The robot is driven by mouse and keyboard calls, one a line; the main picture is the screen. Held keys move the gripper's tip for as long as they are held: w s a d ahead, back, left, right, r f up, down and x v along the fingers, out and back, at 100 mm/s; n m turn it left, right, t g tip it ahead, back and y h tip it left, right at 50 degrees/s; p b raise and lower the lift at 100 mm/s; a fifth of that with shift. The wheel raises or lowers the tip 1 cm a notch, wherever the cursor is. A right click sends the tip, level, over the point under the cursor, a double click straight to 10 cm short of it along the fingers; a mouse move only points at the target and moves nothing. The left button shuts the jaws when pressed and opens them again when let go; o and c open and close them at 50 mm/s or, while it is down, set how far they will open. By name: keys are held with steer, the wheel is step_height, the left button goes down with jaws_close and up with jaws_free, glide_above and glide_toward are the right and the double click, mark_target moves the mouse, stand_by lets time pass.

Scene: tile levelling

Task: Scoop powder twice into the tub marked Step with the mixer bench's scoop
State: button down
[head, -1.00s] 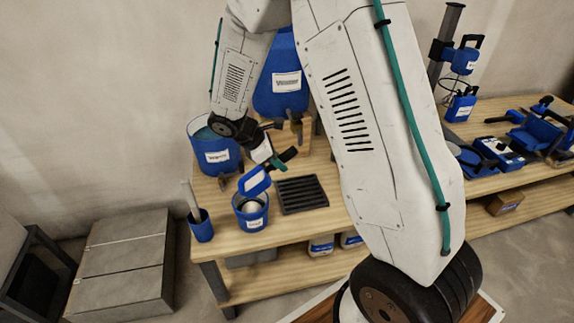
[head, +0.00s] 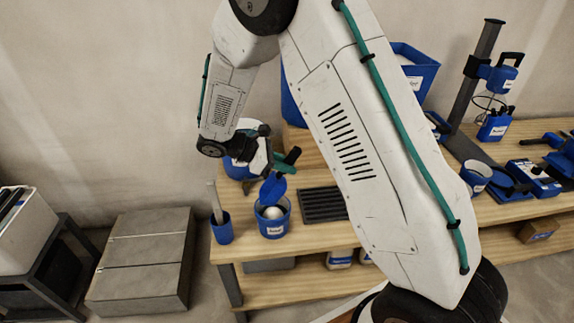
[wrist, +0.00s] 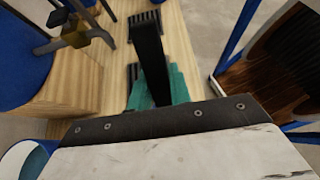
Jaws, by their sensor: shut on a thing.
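My gripper (head: 282,163) is shut on the scoop's black handle (wrist: 150,60), between teal fingers in the wrist view. The scoop's blue head (head: 273,188) hangs tilted down, just above or at the mouth of a small blue tub (head: 273,230). A rounded white mass (head: 272,212) shows inside that tub. The tub's label is too small to read, so I cannot tell whether it is the one marked Step. A larger blue tub (head: 236,173) stands behind, mostly hidden by my gripper. Whether the scoop holds powder is not visible.
A blue cup (head: 222,232) with a grey stick stands left of the small tub. A dark slotted tray (head: 323,205) lies to its right. A mixer stand (head: 478,75) and blue tools are on the right bench. My upper arm hides the middle.

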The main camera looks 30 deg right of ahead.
mark_target(289, 155)
stand_by(0.4)
step_height(289, 155, up, 4)
steer(key=y, duration=0.2)
steer(key=t+y, duration=0.1)
steer(key=y, duration=0.1)
steer(key=shift+d+t+y, duration=0.15)
steer(key=shift+t+y, duration=0.15)
steer(key=shift+y, duration=0.1)
step_height(289, 155, up, 3)
steer(key=t+y, duration=0.1)
steer(key=y, duration=0.3)
